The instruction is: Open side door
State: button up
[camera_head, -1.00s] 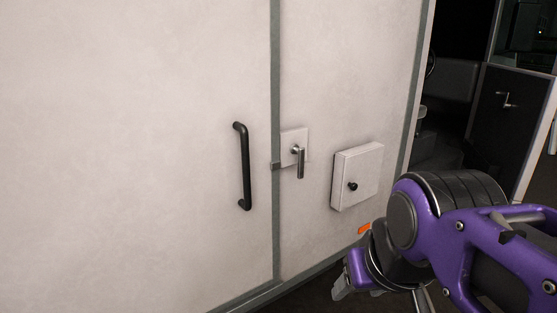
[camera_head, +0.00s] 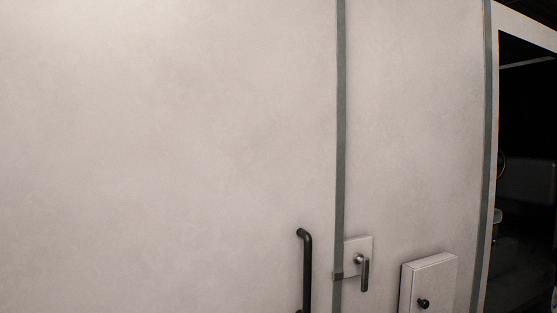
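The side door (camera_head: 170,130) is a large off-white panel filling the left of the view. It looks shut against the grey-green vertical strip (camera_head: 340,120). A black bar handle (camera_head: 307,270) stands upright on the door near its right edge, its lower end at the picture's bottom edge. Right of the strip, a metal lever handle (camera_head: 363,272) hangs down from a square plate (camera_head: 351,250). A small dark latch piece lies across the strip beside the plate. My gripper and arm are out of view.
A white box (camera_head: 428,280) with a black knob (camera_head: 423,303) sticks out from the wall panel at lower right. A second grey-green strip (camera_head: 486,100) edges the panel. Beyond it is a dark opening (camera_head: 525,160) with dim shapes inside.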

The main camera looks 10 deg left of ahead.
aim_at(157, 155)
jog(key=u, duration=1.55)
